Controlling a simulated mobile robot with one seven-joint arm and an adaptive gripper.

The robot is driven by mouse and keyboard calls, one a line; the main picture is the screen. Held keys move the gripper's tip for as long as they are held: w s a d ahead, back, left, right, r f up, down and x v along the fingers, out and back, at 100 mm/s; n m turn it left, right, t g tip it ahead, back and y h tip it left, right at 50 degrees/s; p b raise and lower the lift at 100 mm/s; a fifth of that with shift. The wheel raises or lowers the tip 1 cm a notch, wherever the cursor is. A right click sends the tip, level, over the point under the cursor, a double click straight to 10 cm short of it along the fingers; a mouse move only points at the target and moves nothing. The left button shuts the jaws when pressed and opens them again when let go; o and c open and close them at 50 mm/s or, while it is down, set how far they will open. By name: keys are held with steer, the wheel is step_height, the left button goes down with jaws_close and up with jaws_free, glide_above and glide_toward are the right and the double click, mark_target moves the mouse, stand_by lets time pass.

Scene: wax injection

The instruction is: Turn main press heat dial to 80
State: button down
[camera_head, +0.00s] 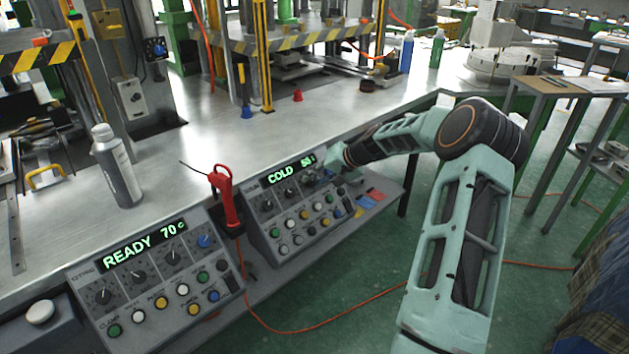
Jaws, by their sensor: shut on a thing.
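Two grey control panels stand at the front edge of the metal bench. The right panel (272,224) has a green display (291,172) reading COLD and a number that looks like 50 or 58. My arm reaches in from the right, and my gripper (322,178) is at the top right end of this panel's dial row, shut on a dial there. The gripper mostly hides that dial and its pointer. The left panel (133,301) has a display (143,244) reading READY 70 c and a blue dial (205,241) at its row's right end.
A red tool (224,197) stands between the panels, with an orange cable (262,322) hanging to the floor. A grey bottle (117,166) stands on the bench at left. Presses with striped bars (302,40) stand behind.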

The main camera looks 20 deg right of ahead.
steer(key=m, duration=0.4)
steer(key=shift+f+m+t+y, duration=0.1)
steer(key=shift+m+t+y, duration=0.2)
steer(key=shift+m, duration=1.9)
steer(key=c, duration=1.7)
jaws_free()
steer(key=shift+s+d+r, duration=0.35)
steer(key=shift+r, duration=0.05)
steer(key=v, duration=1.1)
steer(key=shift+s+f, duration=0.2)
steer(key=shift+f, duration=0.1)
